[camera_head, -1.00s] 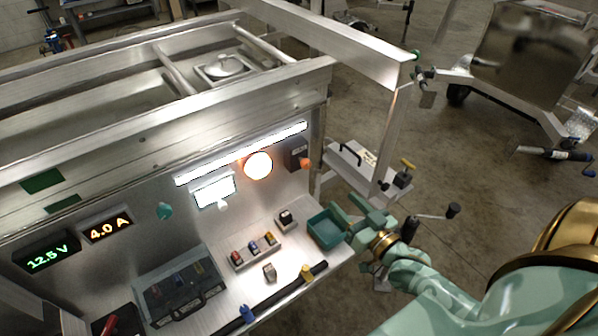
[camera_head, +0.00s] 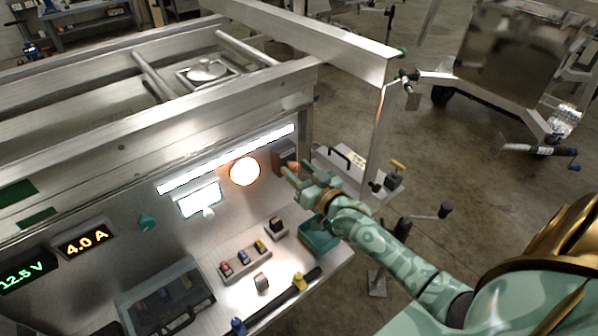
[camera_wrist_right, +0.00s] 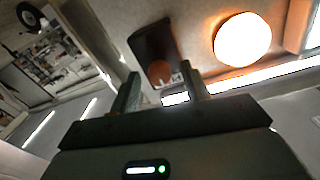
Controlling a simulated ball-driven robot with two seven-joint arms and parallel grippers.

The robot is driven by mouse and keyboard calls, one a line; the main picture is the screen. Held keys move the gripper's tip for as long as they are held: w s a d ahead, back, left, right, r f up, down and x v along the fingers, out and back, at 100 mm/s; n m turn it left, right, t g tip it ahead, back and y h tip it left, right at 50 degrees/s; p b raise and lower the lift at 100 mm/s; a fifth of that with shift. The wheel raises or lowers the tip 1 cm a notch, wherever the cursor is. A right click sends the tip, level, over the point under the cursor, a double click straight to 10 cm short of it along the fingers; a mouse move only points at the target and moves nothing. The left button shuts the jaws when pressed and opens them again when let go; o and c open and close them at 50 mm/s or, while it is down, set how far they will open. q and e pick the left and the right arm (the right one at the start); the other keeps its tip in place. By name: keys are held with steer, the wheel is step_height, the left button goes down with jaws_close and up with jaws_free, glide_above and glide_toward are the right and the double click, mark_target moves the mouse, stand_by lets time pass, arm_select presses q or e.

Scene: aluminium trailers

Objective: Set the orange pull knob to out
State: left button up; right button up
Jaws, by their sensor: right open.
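The orange pull knob (camera_head: 294,166) sits on a dark plate (camera_head: 281,155) on the upright metal panel, right of the round glowing lamp. My right gripper (camera_head: 297,181) is just in front of and below the knob, and partly covers it in the head view. In the right wrist view the knob (camera_wrist_right: 159,72) lies ahead, between and beyond the fingertips of the open gripper (camera_wrist_right: 161,88). I see no contact, and cannot tell how far the knob stands out. My left gripper is not in view.
The glowing lamp (camera_head: 245,171) and a light strip (camera_head: 228,160) are on the panel left of the knob. Below on the shelf are a teal bin (camera_head: 320,238), a row of small coloured parts (camera_head: 244,262) and a dark case (camera_head: 165,305). A metal beam (camera_head: 320,40) passes above.

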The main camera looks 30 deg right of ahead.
mark_target(297, 169)
jaws_close()
steer(key=shift+s+r+p, duration=0.1)
steer(key=shift+s+p, duration=0.25)
steer(key=shift+p, duration=0.05)
steer(key=shift+s+d+p, duration=0.15)
steer(key=shift+s+p, duration=0.65)
steer(key=shift+s, duration=0.55)
steer(key=shift+f, duration=0.2)
jaws_free()
